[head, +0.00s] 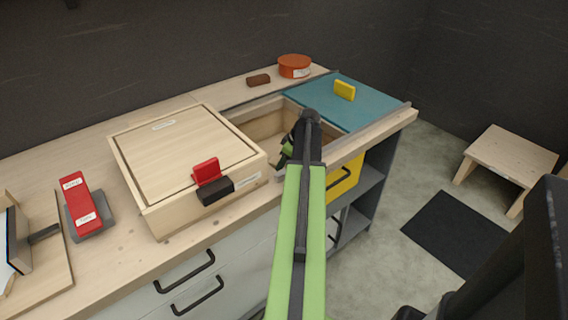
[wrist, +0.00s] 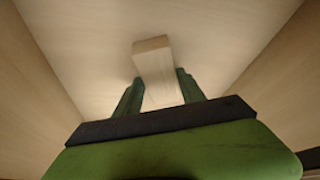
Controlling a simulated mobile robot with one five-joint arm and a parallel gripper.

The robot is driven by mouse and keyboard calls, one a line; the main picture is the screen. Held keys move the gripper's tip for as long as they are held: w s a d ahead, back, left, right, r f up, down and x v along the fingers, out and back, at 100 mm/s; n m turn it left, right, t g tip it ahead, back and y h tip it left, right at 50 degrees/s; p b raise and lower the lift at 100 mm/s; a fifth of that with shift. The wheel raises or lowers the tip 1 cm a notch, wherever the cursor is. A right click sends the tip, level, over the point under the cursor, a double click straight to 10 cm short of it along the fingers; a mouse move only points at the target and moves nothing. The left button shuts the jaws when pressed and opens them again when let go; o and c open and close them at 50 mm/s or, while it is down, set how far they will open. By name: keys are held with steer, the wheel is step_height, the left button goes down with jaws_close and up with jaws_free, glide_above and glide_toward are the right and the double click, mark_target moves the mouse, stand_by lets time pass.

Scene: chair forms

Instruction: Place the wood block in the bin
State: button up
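The wood block (wrist: 158,76) is a pale, plain bar in the wrist view. It sits between the two green fingers of my gripper (wrist: 160,93), which lie close against its sides; its far end sticks out beyond the fingertips. Pale wooden walls and a floor surround it. In the head view my gripper (head: 288,150) reaches down into an open wooden compartment (head: 262,124) in the counter, and my arm hides the block. No container is clearly marked as the bin; this compartment may be it.
Left of the compartment is a wooden box with a closed lid (head: 180,145) and a red-and-black latch (head: 210,180). Right is a teal panel (head: 375,103) with a yellow handle (head: 345,90). An orange round tin (head: 294,66) and a brown block (head: 258,80) stand behind.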

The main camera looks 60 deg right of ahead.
steer(key=shift+o, duration=1.2)
steer(key=shift+r+p, duration=0.3)
steer(key=shift+r, duration=0.05)
steer(key=p+v, duration=1)
steer(key=v, duration=0.1)
steer(key=shift+s+r+p, duration=0.15)
steer(key=shift+r+p, duration=0.15)
steer(key=shift+p, duration=0.1)
